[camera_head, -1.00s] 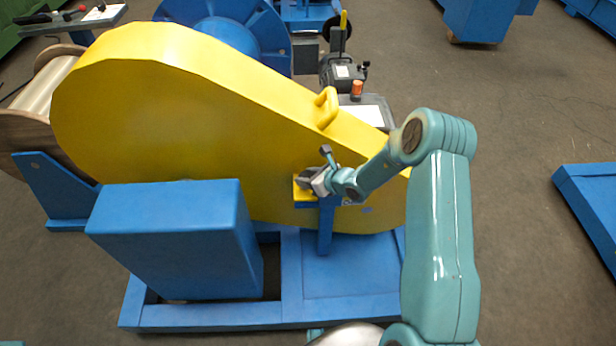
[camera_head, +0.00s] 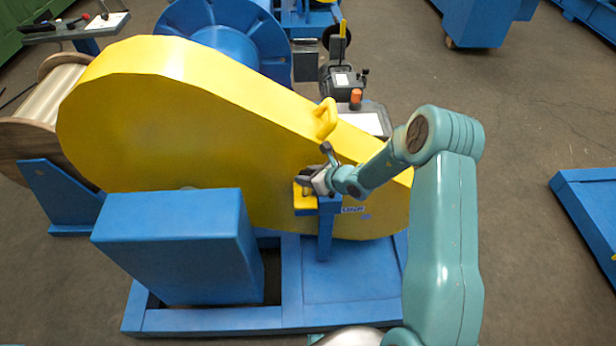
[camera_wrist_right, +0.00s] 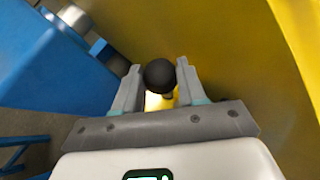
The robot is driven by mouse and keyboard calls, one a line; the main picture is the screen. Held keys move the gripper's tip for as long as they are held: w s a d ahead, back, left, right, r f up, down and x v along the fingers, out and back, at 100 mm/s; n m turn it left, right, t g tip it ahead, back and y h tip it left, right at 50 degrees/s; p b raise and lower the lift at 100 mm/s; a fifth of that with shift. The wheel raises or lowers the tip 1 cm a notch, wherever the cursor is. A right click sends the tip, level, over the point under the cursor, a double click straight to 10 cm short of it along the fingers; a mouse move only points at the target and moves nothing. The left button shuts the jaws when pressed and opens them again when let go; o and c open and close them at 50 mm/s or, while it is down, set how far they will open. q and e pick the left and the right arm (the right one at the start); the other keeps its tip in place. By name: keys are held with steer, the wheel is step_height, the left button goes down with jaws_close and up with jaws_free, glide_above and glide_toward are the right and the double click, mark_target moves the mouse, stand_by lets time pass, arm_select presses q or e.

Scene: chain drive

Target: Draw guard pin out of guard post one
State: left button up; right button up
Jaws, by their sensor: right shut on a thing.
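The large yellow guard (camera_head: 190,120) stands over the blue base frame. A blue guard post (camera_head: 326,232) stands in front of its near right side, with a yellow bracket (camera_head: 304,204) at its top. My right gripper (camera_head: 308,184) is at this bracket, its fingers close to the guard face. In the right wrist view my right gripper (camera_wrist_right: 158,84) is shut on the guard pin, whose round black knob (camera_wrist_right: 159,75) shows between the fingertips. The pin's lower part is hidden, so I cannot tell how deep it sits. My left gripper is not in view.
A yellow handle (camera_head: 326,118) sticks up from the guard's top edge. A blue box (camera_head: 172,240) stands on the frame to the left of the post. A wooden spool (camera_head: 38,110) is at far left. Open floor (camera_head: 530,120) lies to the right.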

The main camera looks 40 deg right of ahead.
steer(key=shift+r+p, duration=1.6)
steer(key=shift+r, duration=1.45)
